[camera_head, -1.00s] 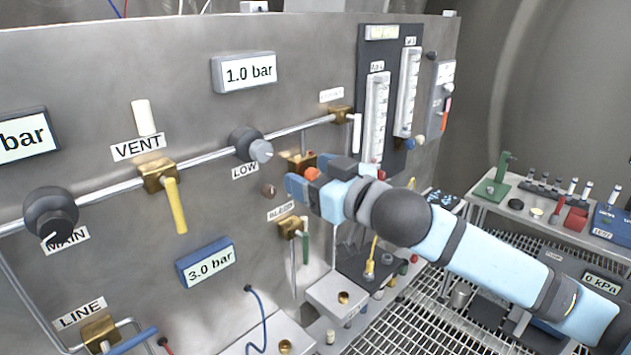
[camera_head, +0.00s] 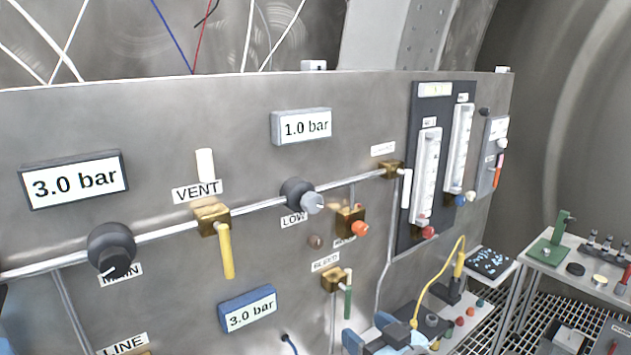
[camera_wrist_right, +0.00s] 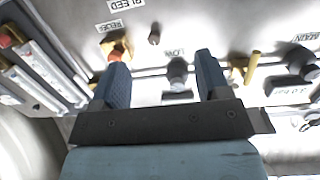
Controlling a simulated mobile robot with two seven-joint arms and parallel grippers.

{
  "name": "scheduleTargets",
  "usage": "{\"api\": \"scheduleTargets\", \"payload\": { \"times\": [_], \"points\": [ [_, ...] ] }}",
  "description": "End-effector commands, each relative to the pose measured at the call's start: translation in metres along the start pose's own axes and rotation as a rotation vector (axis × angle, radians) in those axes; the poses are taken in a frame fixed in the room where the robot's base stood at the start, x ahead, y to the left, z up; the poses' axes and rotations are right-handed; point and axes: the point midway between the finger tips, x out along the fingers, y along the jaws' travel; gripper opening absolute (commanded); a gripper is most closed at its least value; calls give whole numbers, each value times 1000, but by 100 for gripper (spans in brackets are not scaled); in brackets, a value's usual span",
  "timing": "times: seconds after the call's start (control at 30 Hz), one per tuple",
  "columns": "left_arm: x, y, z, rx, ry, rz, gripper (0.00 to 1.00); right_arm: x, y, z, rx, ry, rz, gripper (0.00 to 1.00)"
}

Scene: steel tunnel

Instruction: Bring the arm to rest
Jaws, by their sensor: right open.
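My right gripper (camera_head: 385,338) shows at the bottom edge of the head view, low in front of the panel. In the right wrist view its two blue fingers (camera_wrist_right: 163,78) stand wide apart with nothing between them. The rest of the right arm is largely out of the head view.
The steel panel (camera_head: 160,125) carries the MAIN regulator (camera_head: 112,248), yellow VENT lever (camera_head: 227,250), green BLEED handle (camera_head: 348,300) and flow tubes (camera_head: 427,175). A yellow cable (camera_head: 432,280) stands right of the gripper. A side bench (camera_head: 540,262) holds small items.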

Motion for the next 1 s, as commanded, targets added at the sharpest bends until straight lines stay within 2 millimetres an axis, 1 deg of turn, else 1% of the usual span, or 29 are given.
{"api": "scheduleTargets", "payload": {
  "times": [0.03, 0.07, 0.1, 0.17, 0.2, 0.27, 0.3, 0.37, 0.4, 0.47, 0.5, 0.53, 0.6, 0.7, 0.8, 1.0],
  "points": [
    [-1, 0, -1, 0, 0, 0, 43, -8, -1, 29, 27, -29, 17, 69],
    [-1, 0, -1, 0, 0, 0, 43, -12, -1, 43, 35, -43, 28, 69],
    [-1, 0, -2, 0, 0, 0, 43, -19, -1, 64, 45, -62, 44, 69],
    [-2, 0, -2, 0, 0, 0, 43, -32, -1, 94, 60, -93, 69, 69],
    [-2, 0, -2, 0, 0, 0, 43, -41, -1, 114, 68, -115, 87, 69],
    [-2, 0, -3, 0, 1, -1, 43, -58, -2, 146, 78, -155, 116, 69],
    [-3, 0, -4, 0, 1, -1, 43, -71, -3, 167, 84, -181, 135, 69],
    [-3, 0, -4, 0, 1, -1, 43, -92, -6, 198, 91, -224, 164, 69],
    [-3, 0, -4, 0, 1, -1, 43, -107, -8, 218, 93, -255, 184, 69],
    [-4, 0, -5, 0, 1, -1, 43, -130, -12, 246, 94, -299, 211, 69],
    [-4, 0, -5, 0, 2, -1, 43, -145, -15, 262, 95, -328, 227, 69],
    [-4, 0, -6, -1, 2, -2, 43, -156, -17, 273, 95, -349, 237, 69],
    [-4, 0, -6, -1, 2, -2, 43, -178, -21, 294, 93, -388, 258, 69],
    [-5, 0, -6, -1, 1, -2, 43, -201, -26, 313, 87, -430, 277, 69],
    [-5, 0, -6, -1, 1, -2, 43, -212, -28, 322, 83, -449, 286, 69],
    [-5, 0, -6, -1, 2, -3, 43, -213, -28, 324, 81, -452, 287, 69]
  ]
}}
